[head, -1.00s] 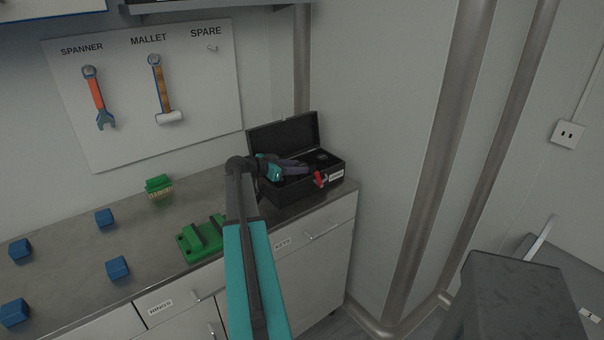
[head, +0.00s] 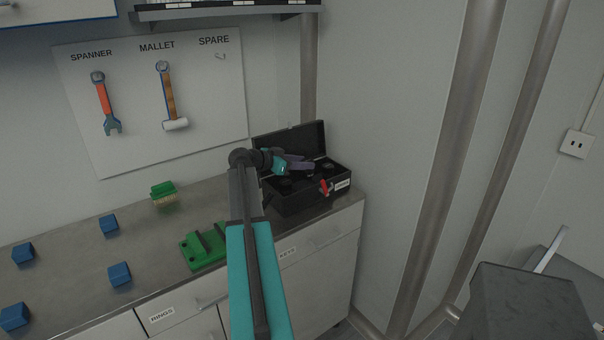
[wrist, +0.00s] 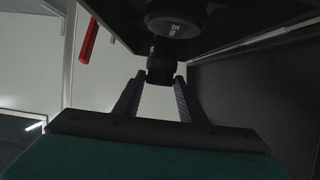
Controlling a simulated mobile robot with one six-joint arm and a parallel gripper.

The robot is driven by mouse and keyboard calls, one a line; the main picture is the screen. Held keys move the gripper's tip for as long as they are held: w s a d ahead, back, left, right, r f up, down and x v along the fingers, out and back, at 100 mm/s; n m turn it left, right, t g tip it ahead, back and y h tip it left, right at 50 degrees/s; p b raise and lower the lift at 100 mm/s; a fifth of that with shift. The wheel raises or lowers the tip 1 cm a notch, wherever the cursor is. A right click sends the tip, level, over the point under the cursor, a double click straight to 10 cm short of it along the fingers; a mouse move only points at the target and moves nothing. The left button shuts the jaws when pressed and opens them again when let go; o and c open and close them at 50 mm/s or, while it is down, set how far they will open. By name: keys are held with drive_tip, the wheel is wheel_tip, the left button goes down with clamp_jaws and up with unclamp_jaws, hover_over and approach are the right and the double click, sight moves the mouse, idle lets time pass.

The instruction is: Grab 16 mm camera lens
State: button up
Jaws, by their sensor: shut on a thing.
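My gripper (head: 300,163) is over the open black case (head: 310,204) on the counter, its purple fingers pointing right. In the wrist view my gripper (wrist: 155,98) has its two fingertips on either side of a small dark cylinder, the lens (wrist: 160,70), and is shut on it. A larger dark round piece with white print (wrist: 173,24) shows just beyond the held lens; I cannot read its print. In the head view the held lens is too dark to make out. Another dark round piece (head: 325,163) sits in the case's right part.
A wall pipe (head: 440,180) rises at the right.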

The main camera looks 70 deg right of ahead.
drive_tip(key=shift+r+b, duration=0.5)
drive_tip(key=shift+r, duration=1.9)
